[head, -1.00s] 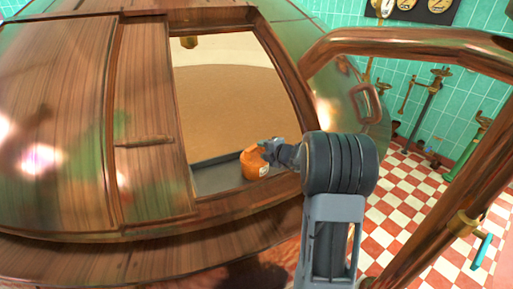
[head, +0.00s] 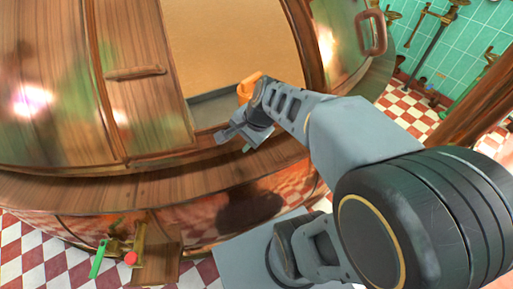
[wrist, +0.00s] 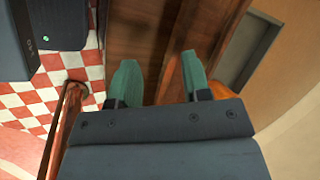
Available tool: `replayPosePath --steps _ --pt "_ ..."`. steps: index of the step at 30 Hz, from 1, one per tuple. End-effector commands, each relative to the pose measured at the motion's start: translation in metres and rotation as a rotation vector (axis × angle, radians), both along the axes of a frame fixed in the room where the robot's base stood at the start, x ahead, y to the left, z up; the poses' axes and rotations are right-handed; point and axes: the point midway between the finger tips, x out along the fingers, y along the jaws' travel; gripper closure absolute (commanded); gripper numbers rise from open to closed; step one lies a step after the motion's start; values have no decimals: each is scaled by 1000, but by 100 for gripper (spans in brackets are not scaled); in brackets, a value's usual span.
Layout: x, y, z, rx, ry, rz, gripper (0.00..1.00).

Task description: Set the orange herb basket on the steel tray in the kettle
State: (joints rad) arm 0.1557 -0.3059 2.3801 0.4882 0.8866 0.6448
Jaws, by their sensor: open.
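The orange herb basket (head: 247,88) shows inside the kettle opening in the head view, mostly hidden behind my gripper and wrist. It seems to stand on the steel tray (head: 210,110), but its base is hidden. My gripper (head: 236,140) is open and empty over the wooden sill, outside the basket. In the wrist view the two teal fingers (wrist: 158,65) are spread, with only wood between them. An orange patch of the basket (wrist: 219,92) shows to the right of the fingers, beside the grey tray (wrist: 246,50).
The kettle's wooden sill (head: 120,188) runs below the opening. A wooden panel with a handle (head: 135,72) covers the left side. A valve with green and red knobs (head: 130,258) is low in front. Checkered floor (head: 410,112) lies to the right.

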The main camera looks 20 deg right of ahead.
Motion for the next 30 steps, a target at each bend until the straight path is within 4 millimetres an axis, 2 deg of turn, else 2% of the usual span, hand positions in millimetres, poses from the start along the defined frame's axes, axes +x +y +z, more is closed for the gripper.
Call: replayPosePath --steps 1,3,6,10,15,24,26,30 --pt "-13 1 0 -109 -43 179 56" --pt "-27 -3 -1 -252 -86 416 56" --pt "-41 -9 -1 -408 -124 680 56" --pt "-50 -15 -1 -532 -144 892 56" --pt "-54 -19 -1 -585 -149 986 56" --pt "-53 -19 1 -585 -149 986 56" --pt "-53 -19 6 -585 -151 983 56" --pt "-51 -19 32 -585 -162 969 56"
